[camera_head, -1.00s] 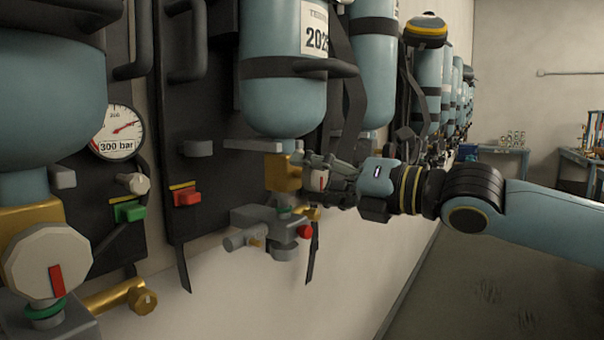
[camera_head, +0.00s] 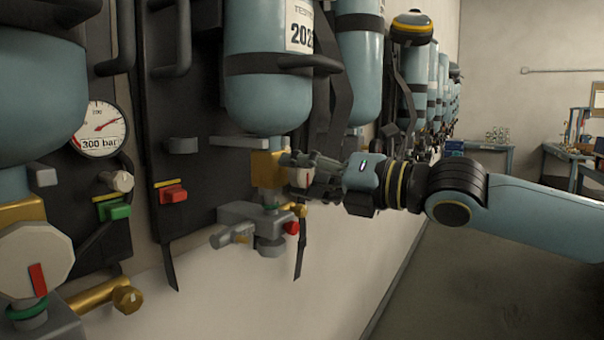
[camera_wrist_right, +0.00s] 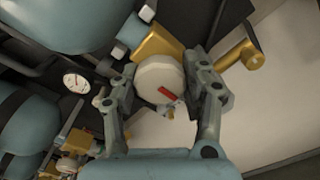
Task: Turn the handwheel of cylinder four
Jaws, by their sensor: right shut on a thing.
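A pale handwheel (camera_wrist_right: 152,80) with a red mark sits between the two fingers of my right gripper (camera_wrist_right: 165,74) in the right wrist view. In the head view my right gripper (camera_head: 298,170) reaches in from the right and is shut on this handwheel (camera_head: 303,178), which the fingers partly cover. The handwheel is on the brass valve (camera_head: 265,168) below a light-blue cylinder (camera_head: 268,85) with a "2023"-like label, its last digit unclear. No cylinder number is readable. My left gripper is not in view.
Another pale handwheel (camera_head: 33,262) with a red mark stands at the left front. A 300 bar gauge (camera_head: 100,128) hangs on the dark panel. A dark strap (camera_head: 301,245) hangs below the held valve. The floor (camera_head: 470,270) at right is clear.

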